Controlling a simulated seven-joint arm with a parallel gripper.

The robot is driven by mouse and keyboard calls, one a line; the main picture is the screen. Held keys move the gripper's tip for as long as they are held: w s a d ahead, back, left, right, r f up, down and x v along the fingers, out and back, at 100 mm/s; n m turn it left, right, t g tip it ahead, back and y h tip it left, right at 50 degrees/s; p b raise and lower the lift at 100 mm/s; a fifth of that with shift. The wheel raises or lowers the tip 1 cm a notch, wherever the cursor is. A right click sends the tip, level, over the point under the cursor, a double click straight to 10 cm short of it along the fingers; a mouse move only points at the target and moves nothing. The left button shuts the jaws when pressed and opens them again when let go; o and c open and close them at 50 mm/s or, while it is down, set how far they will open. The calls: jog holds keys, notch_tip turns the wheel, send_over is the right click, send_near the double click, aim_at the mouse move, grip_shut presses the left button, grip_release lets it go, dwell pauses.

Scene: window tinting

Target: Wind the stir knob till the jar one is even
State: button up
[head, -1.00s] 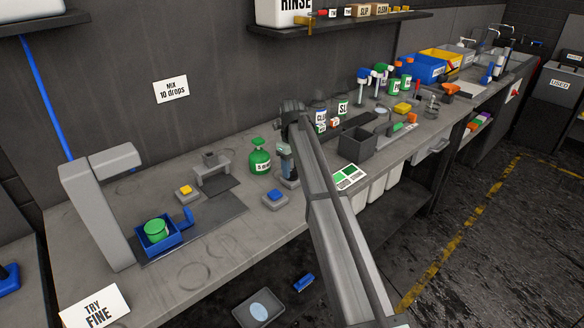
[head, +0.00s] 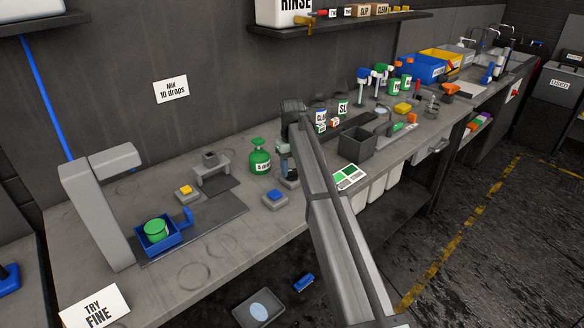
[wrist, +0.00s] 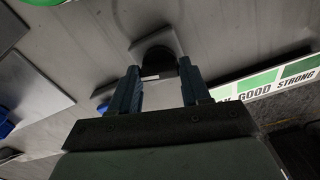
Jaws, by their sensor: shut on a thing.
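My gripper (wrist: 158,78) points down at the bench, its two blue fingers on either side of a dark rounded piece, which I take to be the stir knob (wrist: 157,58), on a light grey mount. The fingers are shut on it. In the head view my gripper (head: 289,172) is mostly hidden by my arm, just right of the green labelled bottle (head: 260,162), and the knob cannot be made out. A green jar (head: 157,230) sits in a blue tray (head: 172,243) at the left. I cannot tell which is jar one or how even its contents are.
A blue-topped button block (head: 275,199) and a yellow-topped one (head: 188,193) stand left of my gripper. A grey open box (head: 356,146) and a green-and-white strength card (head: 349,177) lie to the right. A sign (head: 171,89) reads "MIX 10 drops".

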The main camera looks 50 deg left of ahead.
aim_at(292, 170)
jog(key=o, duration=1.1)
jog(key=shift+c, duration=0.2)
jog(key=shift+r, duration=0.1)
notch_tip(292, 170, up, 14)
jog(key=shift+f, duration=0.25)
